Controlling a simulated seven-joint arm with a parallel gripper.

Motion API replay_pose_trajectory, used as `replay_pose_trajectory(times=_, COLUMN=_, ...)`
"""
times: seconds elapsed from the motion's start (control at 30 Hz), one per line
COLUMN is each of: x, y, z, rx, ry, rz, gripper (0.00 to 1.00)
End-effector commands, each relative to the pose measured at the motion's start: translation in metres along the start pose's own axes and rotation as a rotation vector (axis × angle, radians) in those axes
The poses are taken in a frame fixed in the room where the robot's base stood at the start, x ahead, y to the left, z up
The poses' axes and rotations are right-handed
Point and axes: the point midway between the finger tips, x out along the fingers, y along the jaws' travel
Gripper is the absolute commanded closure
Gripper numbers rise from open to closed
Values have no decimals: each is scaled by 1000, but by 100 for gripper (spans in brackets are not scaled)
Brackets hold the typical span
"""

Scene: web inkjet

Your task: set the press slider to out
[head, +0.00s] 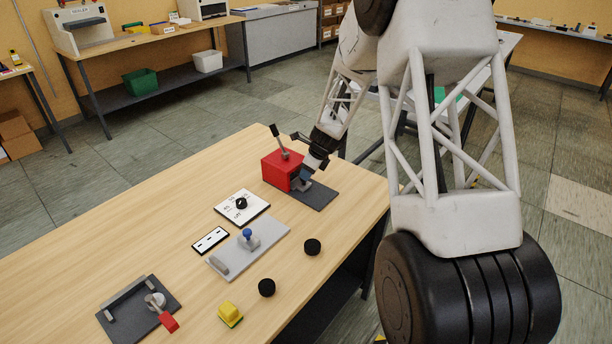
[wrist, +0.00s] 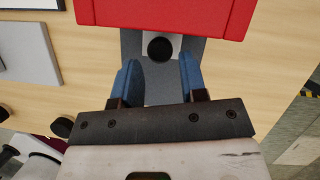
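The red press block (head: 282,168) stands on a dark grey base plate (head: 318,199) at the table's far right, with a black-tipped lever on top. In the wrist view the red block (wrist: 165,12) fills the top. The knob lies slightly beyond the tips, and no contact shows. In the head view my gripper (head: 304,181) is low in front of the block and hides the knob.
A white dial panel (head: 230,206), a slotted plate (head: 210,240), a grey plate with a blue knob (head: 248,238), black pucks (head: 312,247), a yellow block (head: 231,313) and a red-handled lever unit (head: 140,308) lie nearer on the table. Bare wood is at left.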

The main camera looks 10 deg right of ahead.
Motion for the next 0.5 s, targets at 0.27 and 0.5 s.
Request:
replay_pose_trajectory(times=0.27, x=20, y=0, z=0, rx=0, ry=0, rz=0, gripper=61)
replay_pose_trajectory(times=0.5, x=22, y=0, z=0, rx=0, ry=0, rz=0, gripper=61)
